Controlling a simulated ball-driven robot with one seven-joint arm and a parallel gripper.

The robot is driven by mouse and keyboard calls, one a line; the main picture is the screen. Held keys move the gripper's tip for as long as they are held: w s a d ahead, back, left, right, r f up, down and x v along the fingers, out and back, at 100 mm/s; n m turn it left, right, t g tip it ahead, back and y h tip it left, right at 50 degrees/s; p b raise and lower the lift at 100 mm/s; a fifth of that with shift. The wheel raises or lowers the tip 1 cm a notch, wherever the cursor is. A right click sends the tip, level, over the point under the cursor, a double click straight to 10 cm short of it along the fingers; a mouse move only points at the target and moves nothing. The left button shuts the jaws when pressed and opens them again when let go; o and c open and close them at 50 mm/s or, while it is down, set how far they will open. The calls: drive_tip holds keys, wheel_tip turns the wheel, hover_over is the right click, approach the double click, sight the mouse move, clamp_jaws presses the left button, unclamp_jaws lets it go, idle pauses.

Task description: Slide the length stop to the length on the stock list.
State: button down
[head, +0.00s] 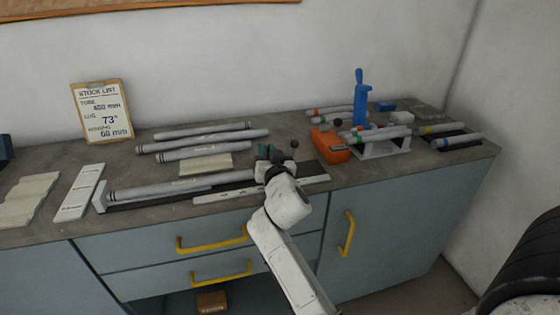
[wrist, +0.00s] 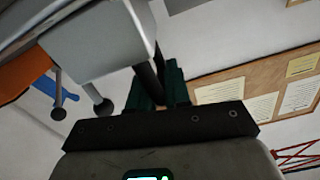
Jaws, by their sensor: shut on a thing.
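The stock list (head: 101,111) leans on the wall at the back left. A long grey tube (head: 170,188) lies along the dark rail at the bench front. My gripper (head: 275,156) is at the right end of this tube, over the grey length stop (head: 261,170), which it partly hides. In the wrist view, the dark green fingers of my gripper (wrist: 158,88) are shut on a dark handle beside the grey stop block (wrist: 100,45).
A pale scale strip (head: 235,193) runs along the rail's front. Loose grey tubes (head: 203,148) lie behind. An orange box (head: 330,145), a blue upright clamp (head: 360,100) and a white stand with tubes (head: 385,150) are to the right. A white plate (head: 78,195) lies at left.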

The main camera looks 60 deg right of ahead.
drive_tip(key=shift+w+a+r+b, duration=0.15)
drive_tip(key=shift+w+a+b, duration=0.3)
drive_tip(key=shift+w+a, duration=0.25)
drive_tip(key=shift+w, duration=0.1)
drive_tip(key=c, duration=1.2)
unclamp_jaws()
drive_tip(key=shift+o, duration=0.2)
drive_tip(key=shift+a, duration=0.1)
drive_tip(key=b+v, duration=0.2)
drive_tip(key=v, duration=0.8)
drive_tip(key=shift+s+a, duration=0.15)
drive_tip(key=shift+s, duration=0.15)
